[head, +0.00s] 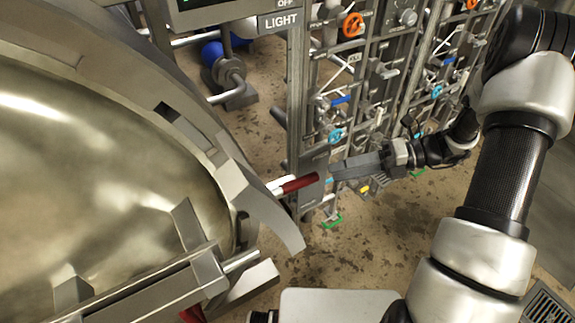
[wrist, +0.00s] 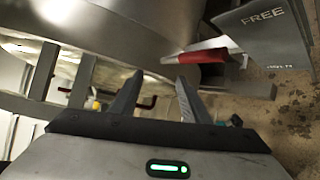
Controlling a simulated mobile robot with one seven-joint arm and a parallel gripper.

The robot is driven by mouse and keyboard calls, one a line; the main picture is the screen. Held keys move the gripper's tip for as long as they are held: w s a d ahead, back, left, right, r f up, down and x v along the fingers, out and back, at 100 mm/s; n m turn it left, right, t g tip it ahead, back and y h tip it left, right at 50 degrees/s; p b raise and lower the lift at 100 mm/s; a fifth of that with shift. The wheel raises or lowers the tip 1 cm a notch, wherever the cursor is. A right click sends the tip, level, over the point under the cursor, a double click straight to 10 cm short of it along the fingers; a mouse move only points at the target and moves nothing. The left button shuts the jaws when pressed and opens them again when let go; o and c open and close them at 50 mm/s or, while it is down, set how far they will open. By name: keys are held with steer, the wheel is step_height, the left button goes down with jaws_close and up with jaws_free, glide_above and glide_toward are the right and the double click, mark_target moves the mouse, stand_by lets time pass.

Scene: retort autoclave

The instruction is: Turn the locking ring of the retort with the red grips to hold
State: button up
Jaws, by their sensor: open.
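The retort (head: 90,170) fills the left of the head view as a large domed metal door with its locking ring (head: 205,135) around it. A red grip (head: 300,184) on a pale rod sticks out from the ring's right side. It also shows in the wrist view (wrist: 200,56), just beyond the right fingertip. A second red grip (head: 192,314) is partly cut off at the bottom edge. My gripper (head: 333,171) is open and empty, pointing left close to the first grip's end. In the wrist view its fingers (wrist: 160,76) are apart, with the grip not between them.
A grey plate marked FREE (wrist: 265,30) stands beside the grip; its other label is too small to read surely. Pipe racks with coloured valves (head: 380,80) stand behind my arm. A LIGHT panel (head: 279,21) is above. Stained floor (head: 400,225) lies open below.

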step_height(320, 180, down, 11)
steer(key=w+d+m+t+y+b, duration=0.2)
steer(key=d+m+t+y, duration=0.15)
steer(key=m, duration=0.55)
steer(key=w+a, duration=0.2)
steer(key=a, duration=0.7)
steer(key=w+a+f, duration=0.1)
steer(key=a, duration=0.8)
steer(key=shift+w+f+h, duration=0.15)
steer(key=shift+w+h, duration=0.2)
steer(key=shift+t, duration=0.25)
jaws_close()
steer(key=shift+f, duration=0.1)
